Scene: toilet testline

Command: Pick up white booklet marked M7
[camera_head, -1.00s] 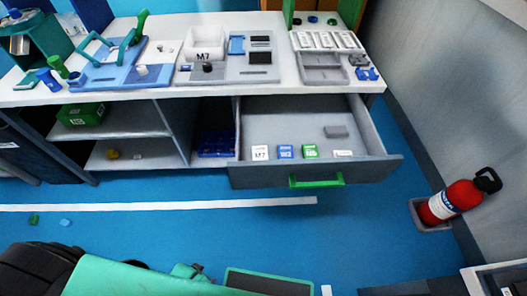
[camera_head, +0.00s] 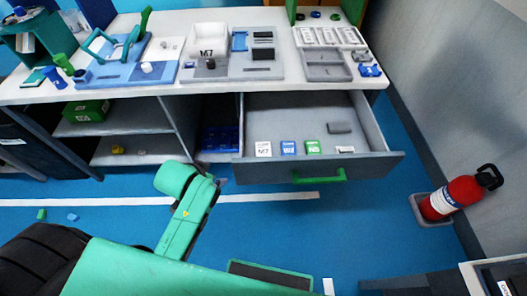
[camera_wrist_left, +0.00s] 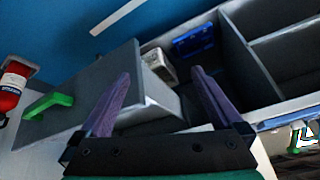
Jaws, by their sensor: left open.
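The white booklet marked M7 (camera_head: 263,148) stands at the front left of the open drawer (camera_head: 392,160), leftmost in a row with a blue booklet (camera_head: 288,147) and a green booklet (camera_head: 313,147). My left gripper (camera_head: 223,182) is low in front of the drawer's left end, apart from the booklet; its fingers barely show there. In the left wrist view, my left gripper (camera_wrist_left: 163,90) is open. A pale block-like object (camera_wrist_left: 159,66) shows between its fingers beyond the drawer front; no mark on it is readable. My right gripper is out of view.
The drawer front has a green handle (camera_head: 320,176). A grey block (camera_head: 339,127) and another small white item (camera_head: 345,149) are in the drawer. Shelves with a blue crate (camera_head: 220,139) are left of it. A fire extinguisher (camera_head: 452,198) stands on the right.

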